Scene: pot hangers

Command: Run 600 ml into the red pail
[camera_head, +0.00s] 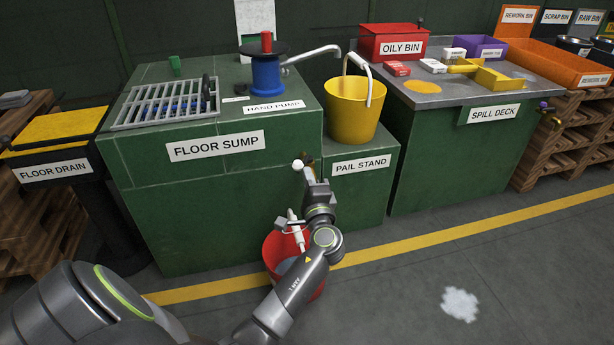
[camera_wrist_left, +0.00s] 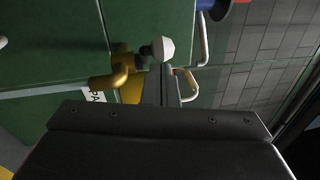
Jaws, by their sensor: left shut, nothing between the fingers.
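The red pail (camera_head: 270,250) stands on the floor in front of the green cabinet, partly hidden behind my left arm. How much is in it cannot be made out. A brass tap (camera_wrist_left: 112,78) with a white knob (camera_wrist_left: 162,48) is on the cabinet front above the pail; the white knob also shows in the head view (camera_head: 298,164). My left gripper (camera_head: 307,172) is shut and empty, its tips right by the knob and tap. In the wrist view the fingers (camera_wrist_left: 160,82) end just below the knob; I cannot tell whether they touch. My right gripper is out of view.
A yellow pail (camera_head: 352,110) stands on the pail stand (camera_head: 375,190), below the spout of the blue hand pump (camera_head: 266,75). The floor sump grate (camera_head: 165,102) is on the cabinet top. The spill deck (camera_head: 450,95) is to the right. The floor at front right is clear apart from a pale patch (camera_head: 459,304).

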